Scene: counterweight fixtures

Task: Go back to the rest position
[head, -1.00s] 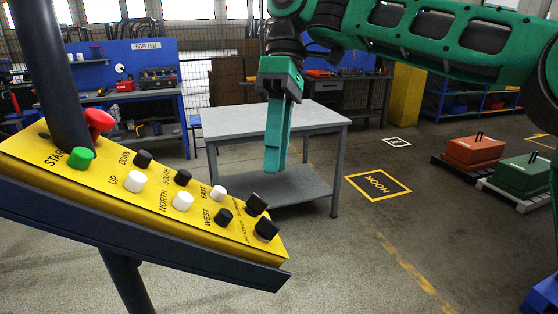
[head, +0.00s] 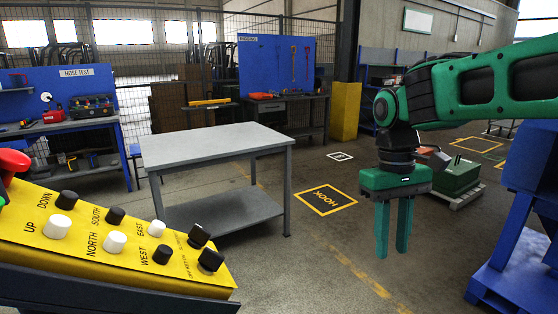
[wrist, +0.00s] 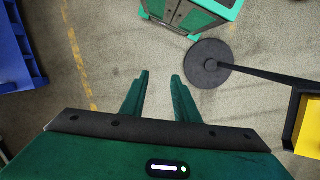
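My gripper (head: 392,252) hangs pointing down at the right of the head view, clear of the control panel. Its two teal fingers are apart with nothing between them. The wrist view also shows the gripper (wrist: 160,75) empty, with bare floor between the fingertips. The yellow control panel (head: 130,262) is at the lower left, with black and white buttons and a red knob (head: 12,163) cut off by the left edge. In the wrist view the panel (wrist: 308,128) is at the right edge, with its round stand foot (wrist: 208,63) on the floor.
A grey table (head: 215,146) stands left of my gripper. Behind the gripper are a green weight (head: 458,179) and a partly hidden orange one (head: 432,156). A blue structure (head: 512,240) stands at right. Floor around the HOOK marking (head: 326,200) is clear.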

